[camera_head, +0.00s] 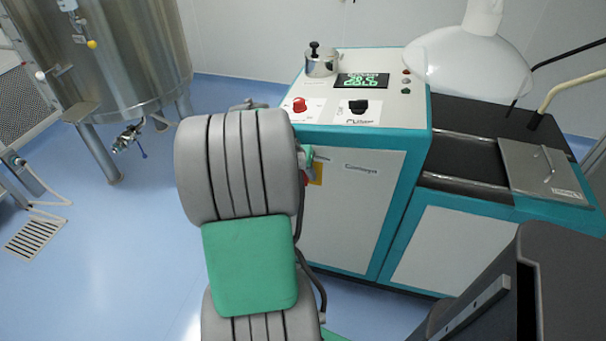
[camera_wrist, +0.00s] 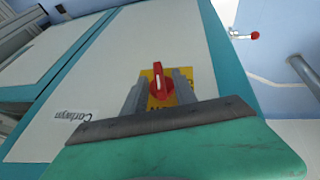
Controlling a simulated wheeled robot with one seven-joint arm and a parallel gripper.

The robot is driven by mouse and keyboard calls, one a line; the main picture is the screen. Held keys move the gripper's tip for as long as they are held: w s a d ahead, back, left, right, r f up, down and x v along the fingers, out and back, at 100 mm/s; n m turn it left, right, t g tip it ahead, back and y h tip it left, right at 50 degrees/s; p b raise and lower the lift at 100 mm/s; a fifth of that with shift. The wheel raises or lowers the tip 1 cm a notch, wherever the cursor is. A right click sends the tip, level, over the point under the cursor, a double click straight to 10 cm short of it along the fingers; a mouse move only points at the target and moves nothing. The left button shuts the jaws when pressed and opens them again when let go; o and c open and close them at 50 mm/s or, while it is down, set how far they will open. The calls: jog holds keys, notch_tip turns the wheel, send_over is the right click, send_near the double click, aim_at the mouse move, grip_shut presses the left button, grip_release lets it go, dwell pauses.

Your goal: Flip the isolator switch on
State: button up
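The isolator switch (camera_wrist: 161,84) is a red rotary knob on a yellow plate, on the pale panel of the teal-framed machine. In the wrist view its handle bar stands roughly upright in the picture. My gripper (camera_wrist: 160,80) is open, with one grey finger on each side of the knob in the picture. I cannot tell how much depth separates the fingertips from the panel, and no contact shows. In the head view my arm hides most of the gripper and switch; part of the yellow plate (camera_head: 317,174) shows beside the arm.
The machine's top (camera_head: 380,120) carries a red mushroom button (camera_head: 299,105), a black selector (camera_head: 358,106) and a lit green display (camera_head: 362,80). A steel tank (camera_head: 110,50) on legs stands at the back left. The blue floor (camera_head: 110,240) at left is largely clear.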

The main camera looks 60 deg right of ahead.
jog(key=shift+c, duration=0.2)
grip_shut()
dwell(0.4)
